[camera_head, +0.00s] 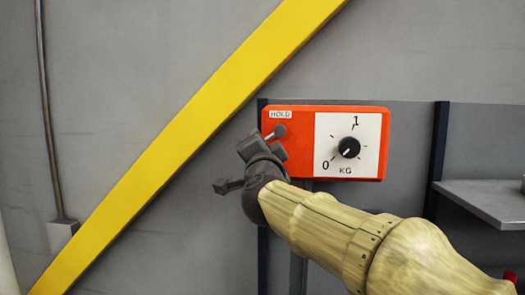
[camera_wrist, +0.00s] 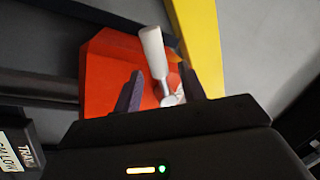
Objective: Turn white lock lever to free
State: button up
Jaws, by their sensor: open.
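The white lock lever (camera_wrist: 153,52) shows in the wrist view, with its round base on the orange-red box (camera_wrist: 105,68). My gripper (camera_wrist: 161,84) is open, with one dark finger on each side of the lever. The lever's tip reaches past the fingertips, and I cannot tell whether either finger touches it. In the head view my gripper (camera_head: 262,148) is at the left end of the orange box (camera_head: 296,180), close to the lever (camera_head: 277,132), which looks grey there. A HOLD label (camera_head: 281,114) is above the lever. No free mark is legible.
The box also carries a white dial plate (camera_head: 372,128) marked 0, 1 and KG, with a black knob (camera_head: 349,148). A yellow diagonal beam (camera_head: 165,145) crosses the grey wall to the left. A grey shelf (camera_head: 490,200) is at the right.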

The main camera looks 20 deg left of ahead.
jog(key=b+v, duration=0.6)
jog(key=v, duration=1.1)
jog(key=shift+s, duration=0.15)
jog(key=shift+f, duration=0.1)
jog(key=w+d+f+n+g+h, duration=0.1)
jog(key=w+d+f+n+g, duration=0.15)
jog(key=f, duration=0.65)
jog(key=w+d+f+n+g, duration=0.2)
jog(key=w+d+f, duration=0.2)
jog(key=f, duration=0.6)
jog(key=w+d+f+n+g+h, duration=0.1)
jog(key=w+d+f+n+g, duration=0.15)
jog(key=f, duration=0.65)
jog(key=s+d+f+g+h, duration=0.2)
jog(key=s+d+f+g, duration=0.3)
jog(key=s+d+f, duration=0.2)
jog(key=s+d+f+g+h, duration=0.2)
jog(key=s+d+f+g, duration=0.2)
jog(key=s+d+f, duration=0.3)
jog(key=d+f, duration=0.4)
jog(key=f, duration=0.4)
jog(key=shift+s+d+f+g, duration=0.15)
jog(key=shift+d+f+g, duration=0.15)
jog(key=shift+f+g, duration=0.1)
